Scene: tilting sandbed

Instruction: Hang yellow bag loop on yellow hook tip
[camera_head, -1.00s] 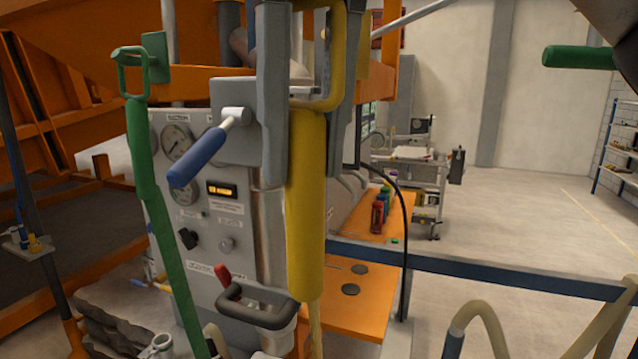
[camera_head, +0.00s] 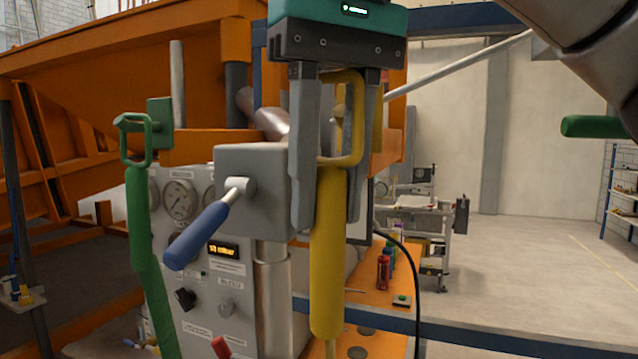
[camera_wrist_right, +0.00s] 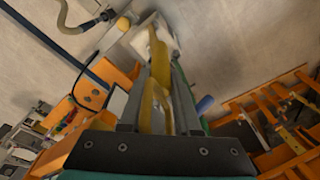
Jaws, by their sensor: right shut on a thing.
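My right gripper (camera_head: 332,215) is shut on the loop (camera_head: 352,120) of the yellow bag, at the upper middle of the head view. The long yellow bag (camera_head: 328,255) hangs straight down from the loop. In the right wrist view the loop (camera_wrist_right: 152,105) shows between the fingers, with the bag (camera_wrist_right: 160,62) beyond them. A yellow plate (camera_head: 382,125), perhaps the yellow hook's mount, shows partly behind the right finger. The hook tip is mostly hidden, and I cannot tell whether the loop touches it. My left gripper is out of view.
A green bag (camera_head: 147,245) hangs by its loop at a green hook plate (camera_head: 160,125) on the left. A grey box with a blue-handled lever (camera_head: 195,235) is close to my gripper's left. A gauge panel (camera_head: 215,285) stands below. Open floor lies at the right.

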